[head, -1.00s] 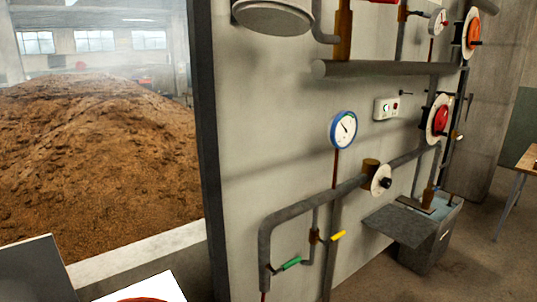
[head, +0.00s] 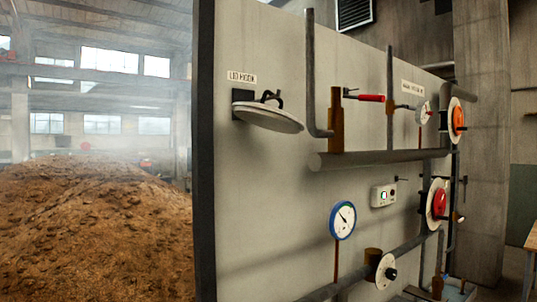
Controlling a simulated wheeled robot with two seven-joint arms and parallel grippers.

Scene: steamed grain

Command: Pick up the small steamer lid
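The small steamer lid (head: 268,117) is a pale round disc with a dark handle on top. It sits at a dark bracket on the grey wall panel, under a small sign that seems to read "LID HOOK" (head: 242,78). The lid juts out from the wall, nearly level and slightly tilted. Neither of my grippers shows in the head view.
Right of the lid, pipes (head: 375,158), a blue-rimmed gauge (head: 342,220), a red-handled valve (head: 370,98) and orange and red wheels (head: 438,203) stick out from the wall. A brown grain heap (head: 95,225) lies left of the panel's dark edge (head: 204,150).

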